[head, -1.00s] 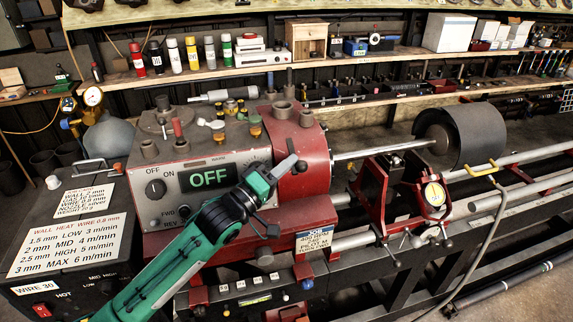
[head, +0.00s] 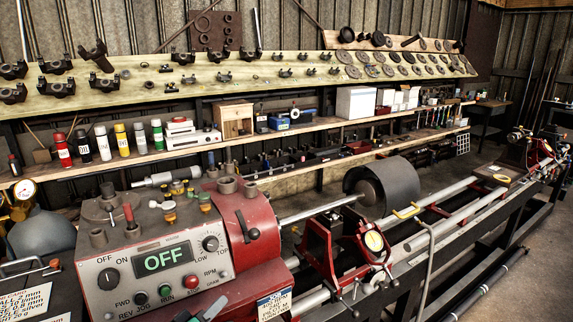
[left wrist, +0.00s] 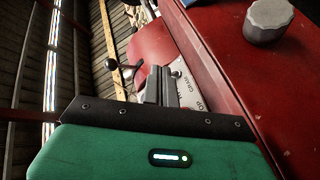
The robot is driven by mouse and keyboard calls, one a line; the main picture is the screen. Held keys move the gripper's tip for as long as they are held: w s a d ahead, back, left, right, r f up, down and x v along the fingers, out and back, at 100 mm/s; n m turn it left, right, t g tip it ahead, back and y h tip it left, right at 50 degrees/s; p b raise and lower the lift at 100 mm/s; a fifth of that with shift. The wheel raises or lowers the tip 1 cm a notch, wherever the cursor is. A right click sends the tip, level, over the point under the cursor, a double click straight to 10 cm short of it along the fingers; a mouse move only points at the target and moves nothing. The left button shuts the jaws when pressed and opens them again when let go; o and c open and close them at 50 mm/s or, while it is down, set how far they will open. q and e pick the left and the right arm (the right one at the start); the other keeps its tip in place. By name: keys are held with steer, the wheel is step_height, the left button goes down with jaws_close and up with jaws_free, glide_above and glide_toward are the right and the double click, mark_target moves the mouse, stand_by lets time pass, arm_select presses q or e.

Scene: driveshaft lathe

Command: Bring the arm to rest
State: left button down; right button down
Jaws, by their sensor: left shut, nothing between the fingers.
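My left gripper (head: 207,312) shows only as a small dark tip with a bit of green at the bottom edge of the head view, in front of the lathe headstock (head: 130,262). The rest of my left arm is below that frame. In the left wrist view the two dark fingers (left wrist: 158,85) are together and empty, pointing toward the red headstock cover and part of the grey panel. I cannot tell the exact gap to the headstock. My right gripper is in neither view.
The lathe's control panel (head: 165,263) reads OFF. A shaft (head: 318,209) runs from the red headstock to a dark cylindrical guard (head: 390,185). A red steady rest (head: 345,250) stands on the rails. A shelf with bottles and boxes lies behind. A round grey knob (left wrist: 268,18) is close in the wrist view.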

arm_select(q)
steer(key=s+a+f+m+g+y, duration=0.2)
steer(key=s+f+g, duration=0.3)
steer(key=s, duration=0.5)
steer(key=s+a+f+m+g+y, duration=0.2)
steer(key=s+f+m+g+y, duration=0.1)
steer(key=s+f, duration=0.5)
steer(key=s+a+f+m+g+y, duration=0.2)
steer(key=s+f+g, duration=0.3)
steer(key=s, duration=0.6)
step_height(320, 180, down, 32)
steer(key=s, duration=0.1)
steer(key=s+a+f+g, duration=0.1)
steer(key=s+a+f, duration=0.2)
steer(key=s+f, duration=1.5)
steer(key=shift+s+f+g, duration=0.3)
steer(key=shift+s, duration=0.05)
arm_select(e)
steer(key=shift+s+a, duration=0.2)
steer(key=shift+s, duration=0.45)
arm_select(q)
steer(key=shift+a, duration=0.1)
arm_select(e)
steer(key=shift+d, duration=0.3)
